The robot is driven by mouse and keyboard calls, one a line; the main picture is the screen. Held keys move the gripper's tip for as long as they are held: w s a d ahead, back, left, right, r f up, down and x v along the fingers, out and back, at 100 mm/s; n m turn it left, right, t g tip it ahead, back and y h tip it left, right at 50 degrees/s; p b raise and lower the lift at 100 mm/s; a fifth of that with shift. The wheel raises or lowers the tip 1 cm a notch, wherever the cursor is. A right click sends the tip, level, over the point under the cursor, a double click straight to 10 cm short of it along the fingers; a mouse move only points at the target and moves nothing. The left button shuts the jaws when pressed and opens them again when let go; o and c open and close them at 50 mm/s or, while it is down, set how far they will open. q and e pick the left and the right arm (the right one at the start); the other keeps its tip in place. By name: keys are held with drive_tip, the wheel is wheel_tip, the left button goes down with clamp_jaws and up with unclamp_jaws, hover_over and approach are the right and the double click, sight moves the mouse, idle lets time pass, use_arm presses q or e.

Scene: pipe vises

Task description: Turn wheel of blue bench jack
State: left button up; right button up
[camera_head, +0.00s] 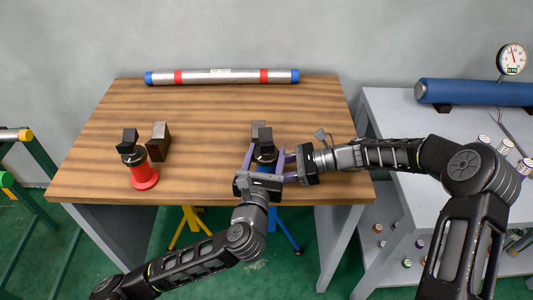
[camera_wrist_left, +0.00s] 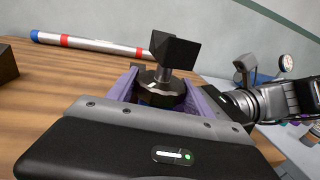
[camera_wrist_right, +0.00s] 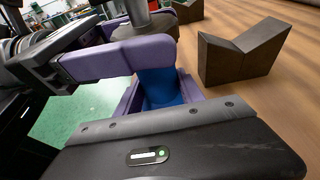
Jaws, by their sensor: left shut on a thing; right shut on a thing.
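The blue bench jack stands upright near the table's front edge, with a dark V-shaped head (camera_head: 265,136) on top. My left gripper (camera_head: 264,157) reaches it from the front, its purple fingers on both sides of the dark round wheel (camera_wrist_left: 160,90) below the head. My right gripper (camera_head: 285,165) comes in from the right, lower down, shut on the blue body (camera_wrist_right: 160,88). In the right wrist view, a purple finger of my left gripper crosses just above that body. In the head view, the grippers hide most of the jack's body.
A red bench jack (camera_head: 143,177) stands at the table's left, beside a dark V-block (camera_head: 158,141). Another dark V-block (camera_wrist_right: 240,50) is behind the blue jack. A silver pipe (camera_head: 220,76) lies along the back. A grey bench (camera_head: 390,105) with a blue cylinder (camera_head: 470,92) stands right.

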use_arm(q)
drive_tip(key=shift+f, duration=0.1)
drive_tip(key=o, duration=1.4)
drive_tip(key=shift+c, duration=0.2)
wheel_tip(320, 180, up, 10)
drive_tip(key=shift+r, duration=0.1)
